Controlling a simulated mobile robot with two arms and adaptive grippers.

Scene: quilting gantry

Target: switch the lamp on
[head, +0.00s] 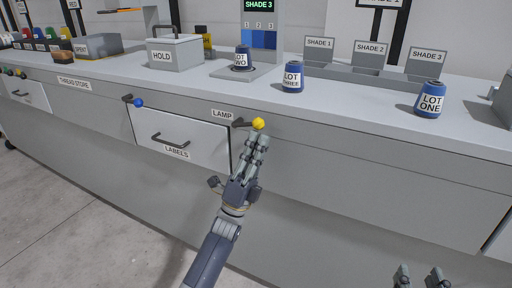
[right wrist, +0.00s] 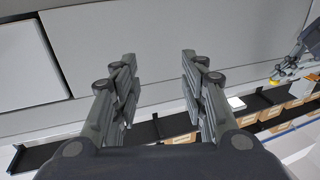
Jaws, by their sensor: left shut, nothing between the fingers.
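The lamp control is a dark lever with a yellow ball knob (head: 258,123), on the counter front beside the LAMP label (head: 222,115). My left gripper (head: 259,138) is shut and empty, its fingertips just below the knob. I cannot tell whether they touch it. In the right wrist view my left gripper (right wrist: 304,62) shows at the right edge, near a small yellow spot that looks like the knob (right wrist: 275,83). My right gripper (head: 420,274) is at the bottom right of the head view, away from the counter. Its fingers (right wrist: 157,62) are apart, with nothing between them.
A second lever with a blue knob (head: 138,103) is to the left, above the LABELS drawer (head: 190,135). The floor (head: 70,210) at lower left is clear.

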